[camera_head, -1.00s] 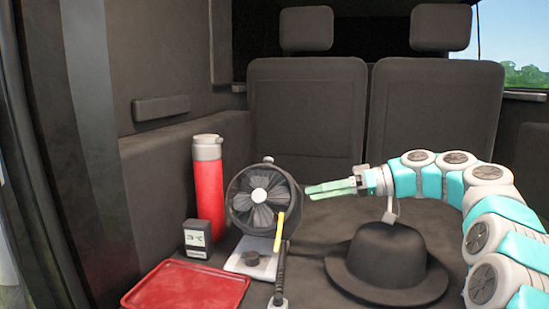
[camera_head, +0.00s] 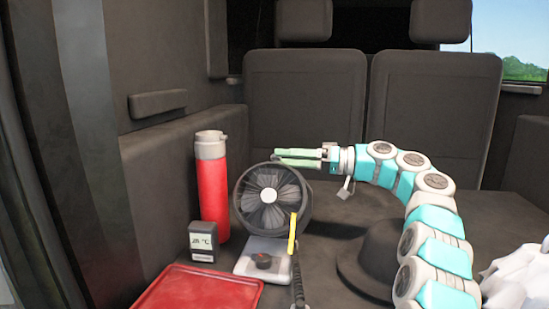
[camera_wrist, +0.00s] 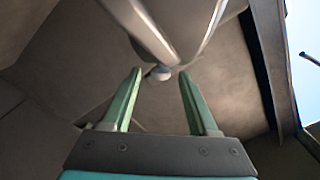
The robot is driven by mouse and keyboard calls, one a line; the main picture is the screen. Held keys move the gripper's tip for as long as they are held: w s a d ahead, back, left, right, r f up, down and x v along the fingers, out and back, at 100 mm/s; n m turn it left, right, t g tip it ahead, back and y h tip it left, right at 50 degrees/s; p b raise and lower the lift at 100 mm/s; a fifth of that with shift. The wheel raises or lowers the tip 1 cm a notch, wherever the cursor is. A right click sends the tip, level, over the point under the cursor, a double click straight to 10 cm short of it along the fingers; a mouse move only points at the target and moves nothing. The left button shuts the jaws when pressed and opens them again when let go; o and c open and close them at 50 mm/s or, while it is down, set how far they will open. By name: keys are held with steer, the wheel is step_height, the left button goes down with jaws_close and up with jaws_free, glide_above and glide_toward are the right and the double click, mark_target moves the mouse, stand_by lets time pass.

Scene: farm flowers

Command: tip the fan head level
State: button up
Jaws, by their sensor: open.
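The dark round fan head (camera_head: 268,197) sits on a pale base (camera_head: 262,258) with a dark knob and faces my head camera, its face slightly tilted. My gripper (camera_head: 278,158) comes in from the right at the top of the fan head, behind its upper rim. In the wrist view my gripper (camera_wrist: 160,80) has its two green fingers apart. The back of the fan is hidden in the head view.
A red flask (camera_head: 212,190) and a small thermometer display (camera_head: 202,242) stand left of the fan. A red tray (camera_head: 200,290) lies in front. A yellow stick (camera_head: 292,232) stands at the fan's right. A dark hat (camera_head: 365,265) lies partly behind my arm. A white crumpled thing (camera_head: 515,280) is at right.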

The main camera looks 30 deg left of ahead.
steer(key=shift+x, duration=1.55)
jaws_close()
